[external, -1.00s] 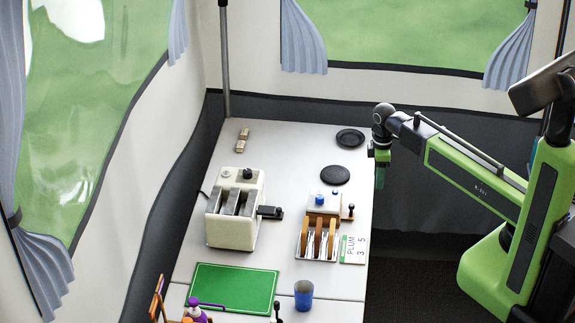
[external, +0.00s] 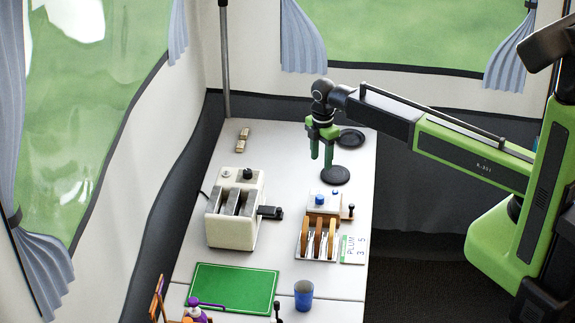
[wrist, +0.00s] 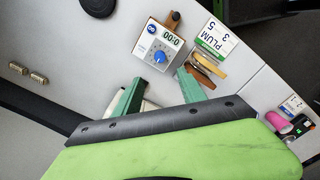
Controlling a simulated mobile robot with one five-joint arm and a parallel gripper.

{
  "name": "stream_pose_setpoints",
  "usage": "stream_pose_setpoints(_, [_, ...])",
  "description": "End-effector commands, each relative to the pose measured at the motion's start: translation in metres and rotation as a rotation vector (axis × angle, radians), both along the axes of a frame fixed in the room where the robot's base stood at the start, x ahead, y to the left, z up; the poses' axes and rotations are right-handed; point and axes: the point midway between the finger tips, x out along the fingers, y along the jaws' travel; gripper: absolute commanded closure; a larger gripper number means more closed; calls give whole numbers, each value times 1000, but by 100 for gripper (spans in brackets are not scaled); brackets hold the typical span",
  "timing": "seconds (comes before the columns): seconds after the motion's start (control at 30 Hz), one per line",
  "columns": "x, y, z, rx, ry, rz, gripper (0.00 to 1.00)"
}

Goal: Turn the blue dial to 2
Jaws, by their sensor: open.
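The blue dial (wrist: 160,56) is a round knob on the face of a small white box (wrist: 143,47), with a display and a smaller blue button beside it. In the external view the blue dial (external: 319,200) sits on the box behind a rack with brown slats. The dial's pointer is too small to read. My gripper (external: 322,162) is open and empty above the table, fingers down, over the area behind the dial and apart from it. In the wrist view the green fingers of my gripper (wrist: 158,82) are spread, below the dial in the picture.
A white toaster-like appliance (external: 222,232) stands left of the dial box. A rack with brown slats (external: 318,240) and a PLUM card (external: 352,249) are in front. Black discs (external: 335,175) lie behind. A green board (external: 235,288) and blue cup (external: 303,294) are nearer.

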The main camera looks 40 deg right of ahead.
Motion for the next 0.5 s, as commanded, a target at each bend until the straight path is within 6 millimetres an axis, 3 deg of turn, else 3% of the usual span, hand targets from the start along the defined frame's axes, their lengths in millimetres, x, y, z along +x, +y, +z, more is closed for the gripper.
stream_pose_setpoints(0.03, [0, 0, -19, 0, 0, 0, 52])
stream_pose_setpoints(0.5, [0, 0, -118, 0, 0, -1, 52])
